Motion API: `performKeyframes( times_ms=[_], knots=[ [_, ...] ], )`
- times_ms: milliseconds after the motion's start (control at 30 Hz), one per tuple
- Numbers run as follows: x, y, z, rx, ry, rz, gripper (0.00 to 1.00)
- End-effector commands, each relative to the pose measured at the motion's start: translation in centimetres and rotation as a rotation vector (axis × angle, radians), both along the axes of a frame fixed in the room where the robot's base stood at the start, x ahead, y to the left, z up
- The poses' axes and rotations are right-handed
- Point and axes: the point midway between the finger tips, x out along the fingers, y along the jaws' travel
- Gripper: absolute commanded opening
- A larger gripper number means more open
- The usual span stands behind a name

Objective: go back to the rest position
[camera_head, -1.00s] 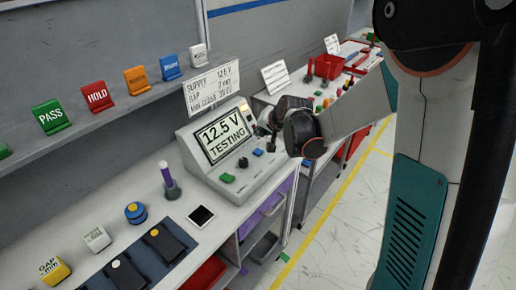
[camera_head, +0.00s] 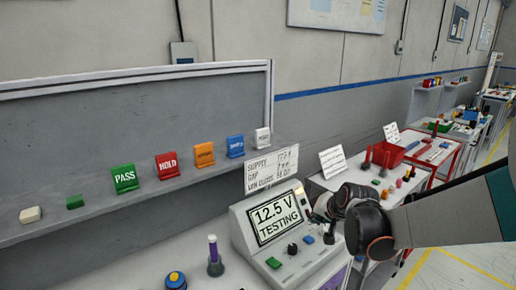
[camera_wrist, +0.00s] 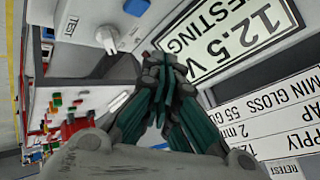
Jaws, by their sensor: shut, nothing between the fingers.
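My gripper (camera_head: 326,207) is in front of the right side of the grey tester console (camera_head: 244,233) in the head view. It is shut and empty; its dark fingers (camera_wrist: 163,75) come together in the wrist view. The console's screen (camera_head: 275,218) reads "12.5 V TESTING" and fills the upper right of the wrist view (camera_wrist: 235,35). I cannot tell whether the gripper touches the console.
A red bin (camera_head: 388,155) is on the bench behind. Floor shows at right.

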Motion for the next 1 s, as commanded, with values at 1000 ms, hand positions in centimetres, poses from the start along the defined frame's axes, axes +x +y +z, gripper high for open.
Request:
performKeyframes(
  times_ms=[1000],
  knots=[
    [-28.4, 0.8, 6.8, -0.427, 0.094, 0.325, 0.0]
  ],
)
